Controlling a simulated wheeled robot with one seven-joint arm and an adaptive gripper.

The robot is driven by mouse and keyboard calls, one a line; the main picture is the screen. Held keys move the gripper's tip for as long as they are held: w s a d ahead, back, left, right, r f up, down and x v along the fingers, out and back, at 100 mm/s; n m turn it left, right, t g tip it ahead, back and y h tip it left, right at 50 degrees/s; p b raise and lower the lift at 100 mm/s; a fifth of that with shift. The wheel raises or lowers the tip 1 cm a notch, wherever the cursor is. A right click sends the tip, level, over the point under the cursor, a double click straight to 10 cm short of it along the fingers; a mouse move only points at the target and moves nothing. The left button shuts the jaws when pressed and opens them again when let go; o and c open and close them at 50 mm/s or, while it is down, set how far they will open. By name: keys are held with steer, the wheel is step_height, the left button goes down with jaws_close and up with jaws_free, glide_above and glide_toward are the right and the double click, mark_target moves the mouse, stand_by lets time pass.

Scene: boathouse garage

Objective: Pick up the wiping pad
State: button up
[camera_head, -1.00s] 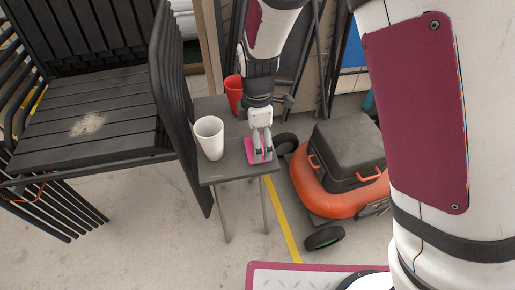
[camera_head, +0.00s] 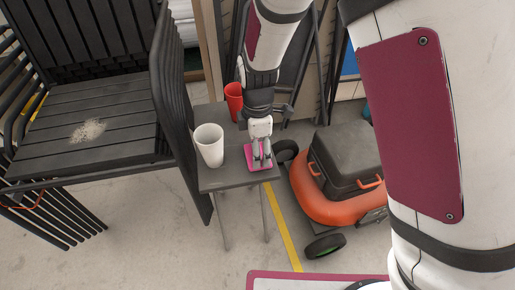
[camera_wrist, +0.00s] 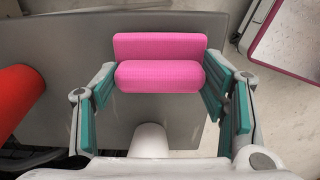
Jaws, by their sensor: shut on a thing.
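The wiping pad (camera_head: 249,157) is bright pink and lies at the right front part of a small grey side table (camera_head: 226,178). My gripper (camera_head: 262,162) points down over it with its fingers at the pad. In the wrist view the pad (camera_wrist: 160,76) shows as a flat slab with a rounded ridge, between the teal-lined fingers (camera_wrist: 160,85), which are shut on its two ends. Whether the pad still touches the tabletop cannot be told.
A white cup (camera_head: 209,146) stands left of the pad and a red cup (camera_head: 234,100) behind, close to my wrist. Stacked black chairs (camera_head: 90,155) crowd the table's left side. An orange mower (camera_head: 335,205) stands on the right.

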steer(key=shift+r, duration=0.5)
step_height(320, 180, up, 2)
steer(key=shift+r+p, duration=0.2)
steer(key=shift+p, duration=0.4)
steer(key=s+r+p, duration=0.1)
steer(key=s+p, duration=0.1)
steer(key=s, duration=1.4)
steer(key=shift+d+r, duration=0.15)
